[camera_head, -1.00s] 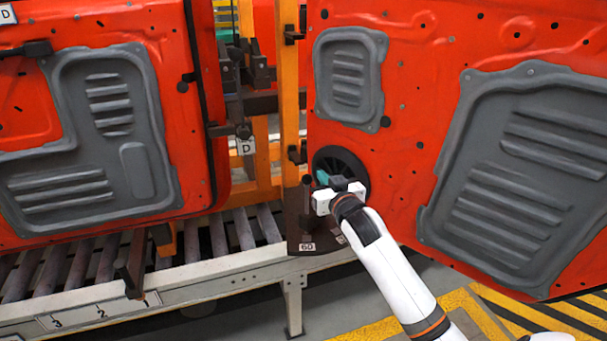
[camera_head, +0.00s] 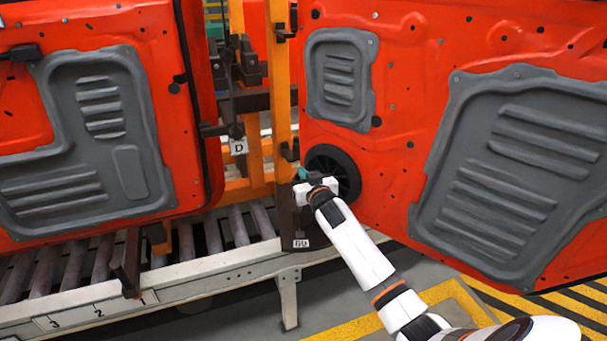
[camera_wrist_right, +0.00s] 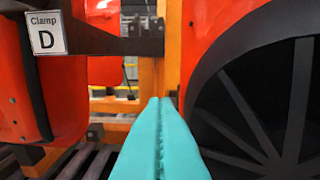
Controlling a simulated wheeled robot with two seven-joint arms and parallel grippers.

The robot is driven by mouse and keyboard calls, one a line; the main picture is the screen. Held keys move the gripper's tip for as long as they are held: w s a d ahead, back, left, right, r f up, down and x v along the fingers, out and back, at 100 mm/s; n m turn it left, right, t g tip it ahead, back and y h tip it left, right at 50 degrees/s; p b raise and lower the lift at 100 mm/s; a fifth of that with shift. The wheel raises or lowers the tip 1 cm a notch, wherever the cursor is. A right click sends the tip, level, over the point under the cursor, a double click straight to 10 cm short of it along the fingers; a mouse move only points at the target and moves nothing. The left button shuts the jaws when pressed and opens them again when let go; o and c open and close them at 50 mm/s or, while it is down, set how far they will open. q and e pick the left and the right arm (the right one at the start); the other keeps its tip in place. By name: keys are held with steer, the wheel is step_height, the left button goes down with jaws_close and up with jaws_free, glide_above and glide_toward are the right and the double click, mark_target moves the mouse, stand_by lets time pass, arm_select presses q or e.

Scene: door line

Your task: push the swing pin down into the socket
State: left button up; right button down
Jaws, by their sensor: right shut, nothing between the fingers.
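My right gripper (camera_head: 302,174) has its teal fingers pressed together, with nothing between them. It is beside the round black speaker (camera_head: 335,170) on the right door, in front of or just above a dark brown bracket (camera_head: 289,225) with a small white tag. I cannot make out the swing pin or its socket; the gripper covers the bracket's top. In the right wrist view, the shut teal fingers (camera_wrist_right: 160,140) point ahead toward an orange post, with the speaker (camera_wrist_right: 270,105) on the right. No pin shows there. My left gripper is not in view.
Orange-red door panels stand at left (camera_head: 25,120) and right (camera_head: 400,160), close to the arm. Behind are an orange post (camera_head: 281,90) and a dark clamp labelled D (camera_head: 238,146). A roller conveyor (camera_head: 200,285) runs below. Floor is open at front right.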

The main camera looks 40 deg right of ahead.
step_height(320, 180, down, 5)
steer(key=b, duration=0.3)
steer(key=shift+s, duration=0.1)
